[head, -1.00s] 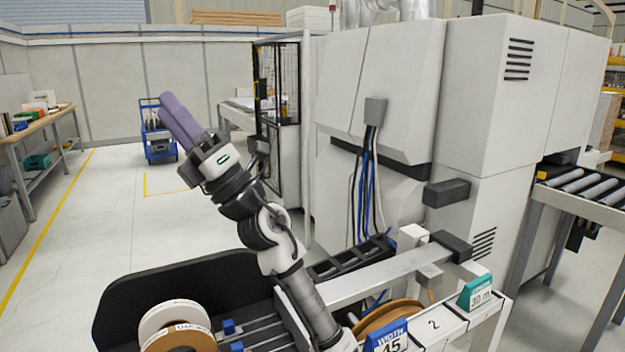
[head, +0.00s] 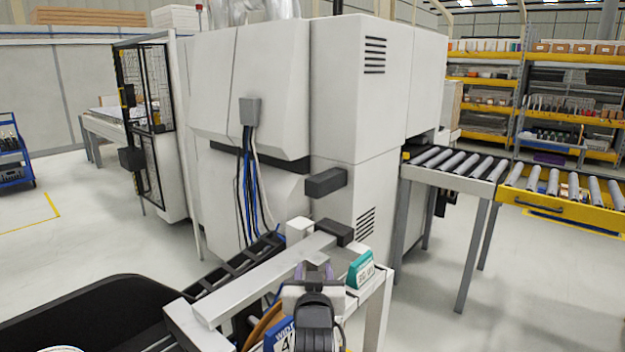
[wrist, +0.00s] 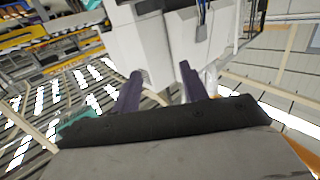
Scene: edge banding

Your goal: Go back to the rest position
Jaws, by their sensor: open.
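My gripper (head: 314,271) is low in the middle of the head view, seen from behind with its purple fingers pointing away. In the wrist view the two purple fingers (wrist: 160,78) stand apart, with nothing between them. In the head view the gripper overlaps the front rail of the edge banding machine (head: 250,265), beside the green tag (head: 360,270). I cannot tell how far it is from the rail. The wrist partly hides the blue width sign (head: 283,336) and the tape roll behind it.
The white machine body (head: 270,90) fills the middle. A roller conveyor (head: 455,165) runs off to the right towards a yellow roller table (head: 560,215) and shelves (head: 585,105). A blue cart (head: 12,165) stands at far left. The floor at left is open.

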